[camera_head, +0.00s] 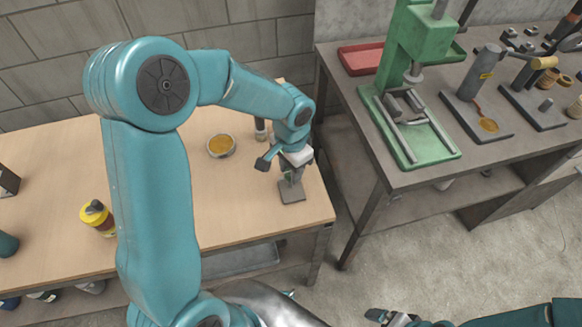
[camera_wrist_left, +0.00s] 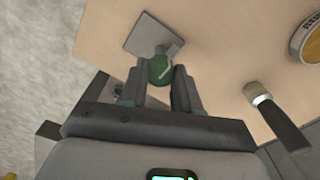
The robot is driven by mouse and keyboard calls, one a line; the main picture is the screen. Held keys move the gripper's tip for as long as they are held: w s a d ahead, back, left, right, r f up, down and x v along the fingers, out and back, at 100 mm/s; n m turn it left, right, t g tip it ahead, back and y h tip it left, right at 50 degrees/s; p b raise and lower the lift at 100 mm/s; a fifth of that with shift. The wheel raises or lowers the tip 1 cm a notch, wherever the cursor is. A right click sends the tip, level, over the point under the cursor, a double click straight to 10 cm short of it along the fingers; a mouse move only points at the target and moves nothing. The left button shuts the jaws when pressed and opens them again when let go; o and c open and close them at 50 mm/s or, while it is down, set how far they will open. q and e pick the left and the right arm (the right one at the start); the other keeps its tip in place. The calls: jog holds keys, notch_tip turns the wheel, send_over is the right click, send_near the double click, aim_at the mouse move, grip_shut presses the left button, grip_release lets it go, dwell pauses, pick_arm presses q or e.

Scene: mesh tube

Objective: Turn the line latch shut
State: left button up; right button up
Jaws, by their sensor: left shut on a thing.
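The line latch is a small fixture with a grey square plate (camera_head: 292,192) near the right end of the wooden table. In the left wrist view its plate (camera_wrist_left: 145,36) is at the top, with a dark green rounded handle (camera_wrist_left: 160,70) in front. My left gripper (camera_head: 290,173) points down over the plate. In the left wrist view its two fingers (camera_wrist_left: 160,82) are shut on the green handle, one on each side. The fingers hide part of the latch, and I cannot tell its exact angle. My right gripper (camera_head: 388,317) is at the bottom edge, partly cut off.
On the wooden table (camera_head: 240,215) stand a round tin (camera_head: 221,146), a dark post (camera_head: 260,130) close to my left gripper and a yellow jar (camera_head: 97,217). A metal bench (camera_head: 400,180) with a green press (camera_head: 420,45) stands right, across a gap.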

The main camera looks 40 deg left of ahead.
pick_arm(q)
jog(key=o, duration=1.1)
jog(key=shift+c, duration=0.2)
notch_tip(320, 180, up, 16)
jog(key=shift+r+p, duration=0.25)
jog(key=shift+p, duration=0.05)
